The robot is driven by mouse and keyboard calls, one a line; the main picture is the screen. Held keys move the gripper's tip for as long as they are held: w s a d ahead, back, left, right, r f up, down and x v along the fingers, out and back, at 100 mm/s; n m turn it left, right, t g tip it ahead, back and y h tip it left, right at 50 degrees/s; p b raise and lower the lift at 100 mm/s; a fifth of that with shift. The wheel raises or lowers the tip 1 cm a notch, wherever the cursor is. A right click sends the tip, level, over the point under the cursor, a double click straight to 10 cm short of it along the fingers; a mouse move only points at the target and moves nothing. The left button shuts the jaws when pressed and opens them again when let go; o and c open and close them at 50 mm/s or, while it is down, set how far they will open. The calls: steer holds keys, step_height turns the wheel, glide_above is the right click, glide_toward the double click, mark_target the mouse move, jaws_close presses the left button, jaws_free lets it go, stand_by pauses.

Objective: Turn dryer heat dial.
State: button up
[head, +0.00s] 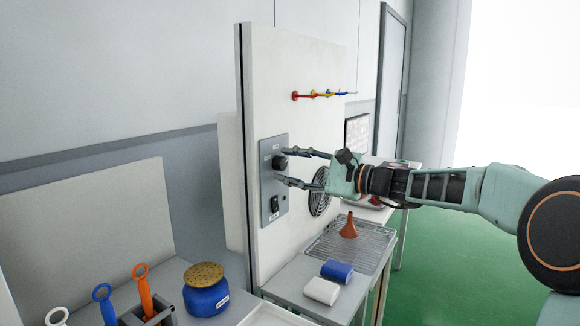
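The dryer heat dial (280,162) is a dark round knob on a grey control plate (269,205), which is fixed to the white upright panel. A black rocker switch (275,204) sits lower on the same plate. My gripper (280,167) reaches in from the right, with its fingers spread, one above and one below the dial's level. The fingertips are close to the plate. I cannot tell whether either finger touches the dial. Small labels on the plate are too small to read.
A round vent grille (319,192) is right of the plate. A blue jar (206,298) stands lower left. Coloured hooks (312,94) are above.

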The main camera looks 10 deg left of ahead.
steer(key=v, duration=1.2)
